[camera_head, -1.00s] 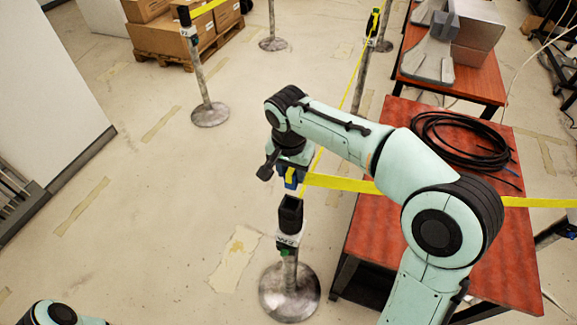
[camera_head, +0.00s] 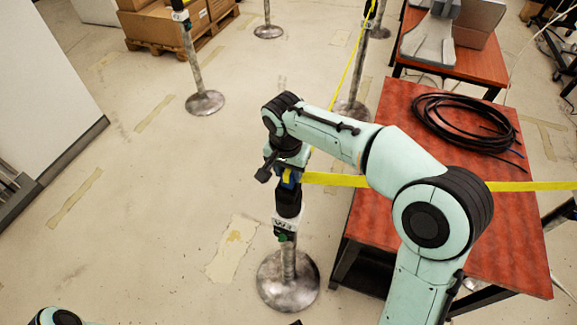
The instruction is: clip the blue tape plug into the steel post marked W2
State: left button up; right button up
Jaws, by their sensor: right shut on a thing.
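My right gripper (camera_head: 289,171) is shut on the blue tape plug (camera_head: 291,179), pointing down. The plug is directly over the dark top socket of the near steel post (camera_head: 289,203). Its lower end overlaps the socket in this view; I cannot tell whether it is seated or just touching. The post stands upright on a round base, with a white label (camera_head: 284,224) below the socket, too small to read surely. Yellow tape (camera_head: 335,180) runs from the plug to the right, passing behind my right arm. Part of my left arm shows at the lower left; its gripper is out of view.
A red table (camera_head: 385,215) with a coil of black cable (camera_head: 465,128) stands right of the post. Another red table (camera_head: 462,72) is behind it. Other posts (camera_head: 203,100) and boxes on a pallet (camera_head: 180,28) stand farther back. Floor left of the post is clear.

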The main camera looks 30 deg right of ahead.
jog(key=shift+f+b, duration=0.3)
jog(key=shift+f, duration=0.4)
dwell(1.0)
jog(key=shift+f, duration=0.6)
jog(key=o, duration=0.8)
